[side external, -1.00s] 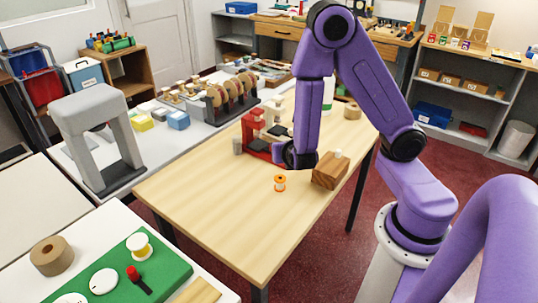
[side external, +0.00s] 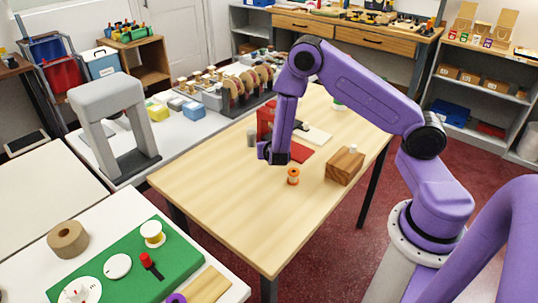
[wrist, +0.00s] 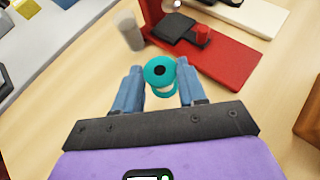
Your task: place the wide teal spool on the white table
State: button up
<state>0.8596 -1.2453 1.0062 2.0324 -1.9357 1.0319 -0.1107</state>
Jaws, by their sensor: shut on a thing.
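The teal spool (wrist: 158,69) is between the two fingertips of my gripper (wrist: 160,79) in the wrist view. Its round end with a dark centre hole faces the camera, and a pale part shows below it. My gripper is shut on it. In the side view my gripper (side external: 273,154) is over the wooden table (side external: 225,210), and the spool cannot be made out there. A bare white table (side external: 45,182) is at the far left. Other white tops are the front-left one (side external: 215,262) and one behind with a grey arch.
An orange spool (side external: 293,176) and a wooden block (side external: 344,166) stand on the wooden table. A red stand (wrist: 225,50) and a grey cylinder (wrist: 130,31) are close to my gripper. The front-left table holds a green mat (side external: 185,262) and a brown roll (side external: 68,239). The grey arch (side external: 85,110) is tall.

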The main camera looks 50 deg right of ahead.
jog(key=shift+w+f, duration=0.2)
jog(key=shift+f, duration=0.05)
jog(key=shift+w+f, duration=0.1)
jog(key=shift+f, duration=1.5)
jog(key=shift+f, duration=0.2)
jog(key=o, duration=1)
jog(key=shift+r, duration=0.1)
